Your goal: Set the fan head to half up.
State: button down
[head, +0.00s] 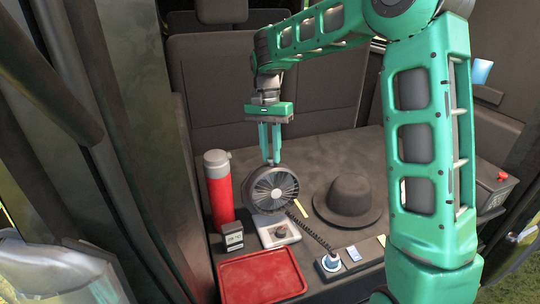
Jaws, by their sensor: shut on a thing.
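The fan head (271,190) is a round, dark, caged disc on a light grey base (275,232) with a dark knob. It stands on the dark flat surface, and its face looks roughly toward the camera. My gripper (270,160) comes down from above with its two green fingers close together at the fan head's top rim. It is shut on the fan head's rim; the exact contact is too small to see. The fan's exact tilt is hard to judge from this view.
A red flask (218,188) stands close left of the fan. A small dark box (232,236) and a red tray (261,278) lie in front. A dark hat (350,203) sits right. A coiled cord runs from the fan to a plug device (331,263). Seat backs rise behind.

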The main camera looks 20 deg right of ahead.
jog(key=shift+w+a+f+g, duration=0.1)
jog(key=shift+w+g, duration=0.05)
jog(key=shift+w, duration=0.45)
jog(key=shift+w+f+g, duration=0.1)
jog(key=shift+w+g, duration=0.05)
jog(key=shift+w, duration=0.4)
jog(key=c, duration=1.6)
grip_release()
jog(key=v, duration=1)
jog(key=shift+w+r, duration=0.2)
jog(key=shift+r, duration=0.15)
